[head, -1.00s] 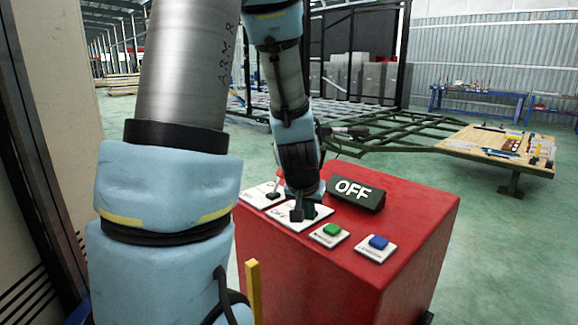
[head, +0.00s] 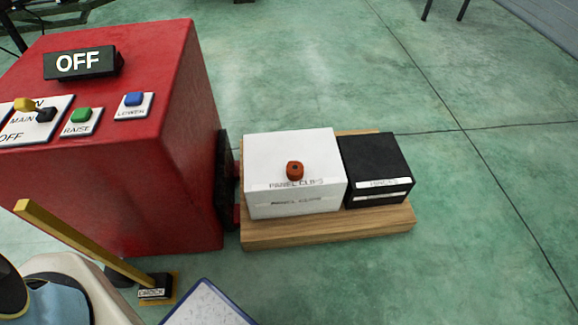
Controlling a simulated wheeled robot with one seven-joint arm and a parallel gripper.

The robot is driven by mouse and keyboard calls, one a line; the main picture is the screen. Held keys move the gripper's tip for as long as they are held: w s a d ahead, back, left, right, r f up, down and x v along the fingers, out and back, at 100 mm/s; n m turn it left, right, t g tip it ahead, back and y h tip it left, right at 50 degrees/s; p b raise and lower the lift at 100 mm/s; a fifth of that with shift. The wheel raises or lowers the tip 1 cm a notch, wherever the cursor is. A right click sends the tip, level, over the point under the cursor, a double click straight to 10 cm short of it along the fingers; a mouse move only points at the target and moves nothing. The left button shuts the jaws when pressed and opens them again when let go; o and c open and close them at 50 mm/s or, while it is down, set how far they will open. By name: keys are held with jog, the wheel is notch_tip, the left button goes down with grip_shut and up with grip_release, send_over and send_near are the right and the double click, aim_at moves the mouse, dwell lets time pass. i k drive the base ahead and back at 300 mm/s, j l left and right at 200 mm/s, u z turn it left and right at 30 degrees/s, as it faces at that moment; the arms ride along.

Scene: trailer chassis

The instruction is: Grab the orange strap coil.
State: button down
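A small orange-red coil (head: 295,171) with a dark hole in its middle sits on top of the white box (head: 265,153) labelled "PANEL CLIPS". It lies near the front edge of the box top. My gripper is out of the picture, and nothing is seen touching the coil.
A black box (head: 374,160) stands to the right of the white box on a wooden board (head: 330,229). The red control cabinet (head: 190,120) with an "OFF" sign (head: 80,63) and buttons rises at left. A yellow lever (head: 85,245) stands in front. Green floor is clear at right.

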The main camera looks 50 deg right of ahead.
aim_at(294, 169)
jog(key=k+l+u, duration=0.5)
jog(key=k+l, duration=0.25)
jog(key=l, duration=0.15)
jog(key=k+l+u, duration=0.45)
jog(key=k, duration=0.4)
jog(key=l, duration=0.1)
